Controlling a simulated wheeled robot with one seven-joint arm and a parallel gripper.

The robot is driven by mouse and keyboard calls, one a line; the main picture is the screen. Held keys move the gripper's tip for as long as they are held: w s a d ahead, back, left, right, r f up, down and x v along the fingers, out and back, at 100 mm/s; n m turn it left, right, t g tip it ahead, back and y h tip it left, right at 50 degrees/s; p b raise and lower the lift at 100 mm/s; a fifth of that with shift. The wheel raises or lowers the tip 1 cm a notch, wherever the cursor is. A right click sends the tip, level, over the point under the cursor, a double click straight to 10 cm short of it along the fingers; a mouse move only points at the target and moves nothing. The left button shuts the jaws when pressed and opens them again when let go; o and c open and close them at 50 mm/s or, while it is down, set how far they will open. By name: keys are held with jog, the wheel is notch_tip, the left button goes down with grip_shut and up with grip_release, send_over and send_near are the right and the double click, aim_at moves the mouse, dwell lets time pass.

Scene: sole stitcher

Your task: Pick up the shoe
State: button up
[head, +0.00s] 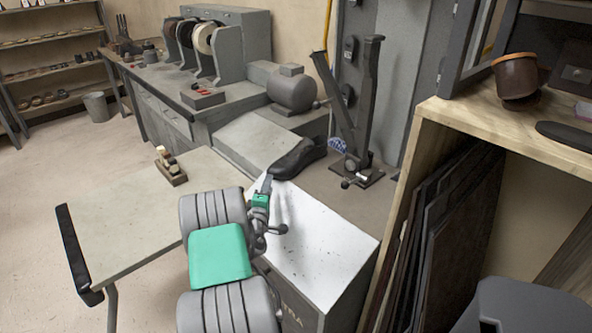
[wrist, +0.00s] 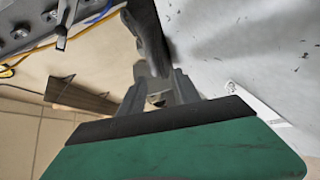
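A black shoe (head: 298,158) lies on the light machine housing (head: 325,228), at its far edge near the grey bench. My gripper (head: 266,183) is at the shoe's near left end in the head view. In the wrist view, the two grey fingers (wrist: 158,82) stand apart with a small gap. The dark shoe (wrist: 150,35) extends beyond and partly between the fingertips. The fingers hide part of it, and I cannot tell whether they touch or clamp it.
A dark upright press stand (head: 360,125) stands right of the shoe. A wooden shelf unit (head: 440,110) closes off the right side. A grey motor (head: 292,92) sits behind. A pale table (head: 130,205) with a small brush-like item (head: 170,168) is at left.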

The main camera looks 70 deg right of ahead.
jog(key=x, duration=0.6)
jog(key=shift+r+p, duration=0.1)
jog(key=shift+p, duration=0.2)
jog(key=shift+c, duration=0.5)
grip_shut()
jog(key=shift+r, duration=0.1)
